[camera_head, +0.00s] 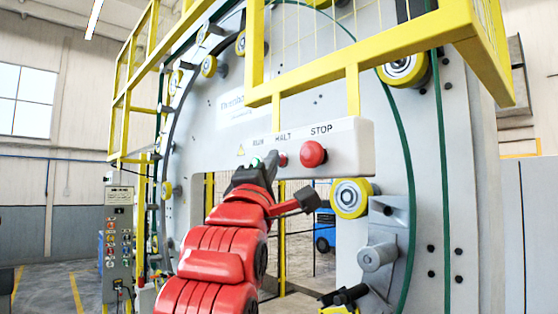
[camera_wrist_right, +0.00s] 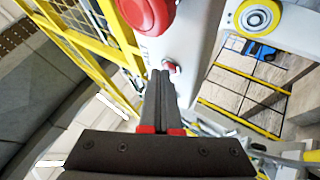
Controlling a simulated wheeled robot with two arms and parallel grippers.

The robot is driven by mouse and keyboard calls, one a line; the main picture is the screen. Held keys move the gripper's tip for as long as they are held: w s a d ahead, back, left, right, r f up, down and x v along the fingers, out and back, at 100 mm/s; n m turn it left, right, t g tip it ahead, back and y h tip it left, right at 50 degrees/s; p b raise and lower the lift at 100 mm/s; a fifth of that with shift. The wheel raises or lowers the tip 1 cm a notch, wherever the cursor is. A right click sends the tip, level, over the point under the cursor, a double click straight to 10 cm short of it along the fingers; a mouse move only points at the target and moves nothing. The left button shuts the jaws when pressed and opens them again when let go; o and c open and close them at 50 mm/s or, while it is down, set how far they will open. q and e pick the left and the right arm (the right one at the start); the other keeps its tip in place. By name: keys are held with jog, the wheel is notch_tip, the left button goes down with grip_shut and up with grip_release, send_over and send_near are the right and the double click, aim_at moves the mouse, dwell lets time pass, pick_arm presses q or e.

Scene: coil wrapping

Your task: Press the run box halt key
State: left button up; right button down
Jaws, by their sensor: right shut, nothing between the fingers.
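The run box (camera_head: 350,145) is a pale grey box with the words RUN, HALT and STOP on its front. The halt key (camera_head: 283,159) is a small red button between the green run key (camera_head: 256,162) and the large red stop knob (camera_head: 313,154). My right gripper (camera_head: 272,163) is shut and empty, its tips just left of the halt key. In the right wrist view the shut fingertips (camera_wrist_right: 160,74) point at the halt key (camera_wrist_right: 170,67), very close below it. I cannot tell whether they touch. My left gripper is not in view.
The large stop knob (camera_wrist_right: 148,12) stands close by in the wrist view. A yellow guard frame (camera_head: 360,50) hangs above the box. A yellow-rimmed roller (camera_head: 351,198) sits below its right end. A control panel (camera_head: 117,240) stands at left.

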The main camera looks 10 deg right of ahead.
jog(key=shift+s+a+p, duration=0.5)
jog(key=shift+a+p, duration=0.05)
jog(key=shift+a, duration=0.05)
jog(key=s+a+p, duration=0.1)
jog(key=a, duration=0.1)
jog(key=s+a+p, duration=0.2)
dwell(0.5)
jog(key=shift+w+f, duration=0.1)
dwell(0.6)
